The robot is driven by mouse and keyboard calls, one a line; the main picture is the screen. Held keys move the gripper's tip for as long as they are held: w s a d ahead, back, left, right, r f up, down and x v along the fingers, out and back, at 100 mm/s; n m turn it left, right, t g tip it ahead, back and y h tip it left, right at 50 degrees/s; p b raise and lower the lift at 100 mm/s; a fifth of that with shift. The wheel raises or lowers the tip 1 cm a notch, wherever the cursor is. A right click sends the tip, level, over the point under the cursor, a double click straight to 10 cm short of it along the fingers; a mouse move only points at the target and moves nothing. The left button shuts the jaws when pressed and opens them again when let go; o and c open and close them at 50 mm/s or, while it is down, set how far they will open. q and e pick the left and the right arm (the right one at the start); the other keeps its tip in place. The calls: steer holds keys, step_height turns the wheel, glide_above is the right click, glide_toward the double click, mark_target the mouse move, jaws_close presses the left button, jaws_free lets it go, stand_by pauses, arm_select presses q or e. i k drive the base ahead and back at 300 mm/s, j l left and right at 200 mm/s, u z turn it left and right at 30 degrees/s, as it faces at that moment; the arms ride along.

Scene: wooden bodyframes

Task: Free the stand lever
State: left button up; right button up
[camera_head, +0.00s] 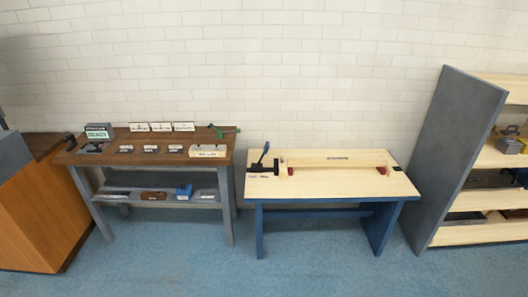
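A blue-handled lever (263,153) stands tilted at the left end of a pale wooden workbench (345,184) with blue legs. Its lower end meets a dark block (264,168) at the bench's left edge. I cannot tell whether this is the stand lever, or what holds it. A long narrow wooden bar (330,168) runs along the bench top to its right, with small red pieces (382,170) near its ends. Neither of my grippers is in view.
A brown-topped bench (190,139) at left holds several labelled blocks, a green tool (222,131) and a vise-like black piece (69,139). Its lower shelf holds a blue box (184,191). A grey-sided shelf unit (455,150) stands right. Blue floor (330,270) in front is clear.

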mark_target(266, 146)
steer(key=i+z, duration=0.25)
steer(key=i, duration=0.3)
steer(key=i+j+z, duration=0.25)
steer(key=i, duration=0.3)
steer(key=i+j+z, duration=0.15)
steer(key=i+z, duration=0.15)
steer(key=i, duration=0.25)
steer(key=i+j+z, duration=0.25)
steer(key=i, duration=0.25)
steer(key=j, duration=0.1)
